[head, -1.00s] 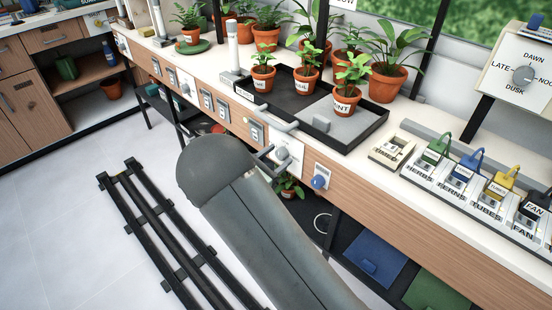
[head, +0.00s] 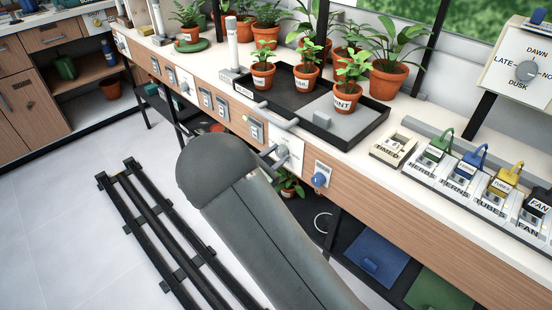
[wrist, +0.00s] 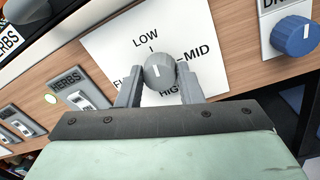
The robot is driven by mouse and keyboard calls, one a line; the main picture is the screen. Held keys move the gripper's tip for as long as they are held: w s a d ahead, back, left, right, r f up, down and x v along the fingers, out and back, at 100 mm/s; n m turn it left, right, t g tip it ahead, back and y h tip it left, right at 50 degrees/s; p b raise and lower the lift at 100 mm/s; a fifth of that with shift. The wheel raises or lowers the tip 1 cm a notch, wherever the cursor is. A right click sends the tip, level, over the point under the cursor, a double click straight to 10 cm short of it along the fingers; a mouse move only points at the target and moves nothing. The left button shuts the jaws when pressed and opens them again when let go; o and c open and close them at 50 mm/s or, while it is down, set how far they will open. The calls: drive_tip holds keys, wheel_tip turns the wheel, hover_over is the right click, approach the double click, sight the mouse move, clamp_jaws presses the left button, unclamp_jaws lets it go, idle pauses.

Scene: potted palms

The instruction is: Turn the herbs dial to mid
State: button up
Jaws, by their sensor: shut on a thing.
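The grey dial knob (wrist: 158,72) sits on a white plate (wrist: 110,42) marked LOW at the top, MID at the right, HIGH at the bottom and a partly hidden word at the left. My gripper (wrist: 159,84) is shut on the knob, one finger on each side. In the head view the white plate (head: 292,150) is on the bench's wooden front, and my gripper (head: 275,157) meets it, with the knob mostly hidden.
A blue knob (wrist: 296,36) is close to the right of the plate. Switches labelled HERBS (wrist: 80,90) are to the left. Above, the bench top holds a black tray (head: 345,143) with potted plants. A black rail (head: 160,235) is on the floor.

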drive_tip(key=m+b, duration=0.4)
drive_tip(key=shift+f, duration=0.35)
drive_tip(key=m+b, duration=0.5)
drive_tip(key=shift+f+b, duration=0.1)
drive_tip(key=shift+b, duration=0.3)
drive_tip(key=m+b, duration=0.5)
drive_tip(key=b, duration=0.1)
drive_tip(key=shift+h+b, duration=0.3)
drive_tip(key=shift+h, duration=0.1)
drive_tip(key=shift+m+b, duration=1.1)
drive_tip(key=shift+r, duration=0.25)
drive_tip(key=shift+a, duration=0.1)
drive_tip(key=o, duration=1)
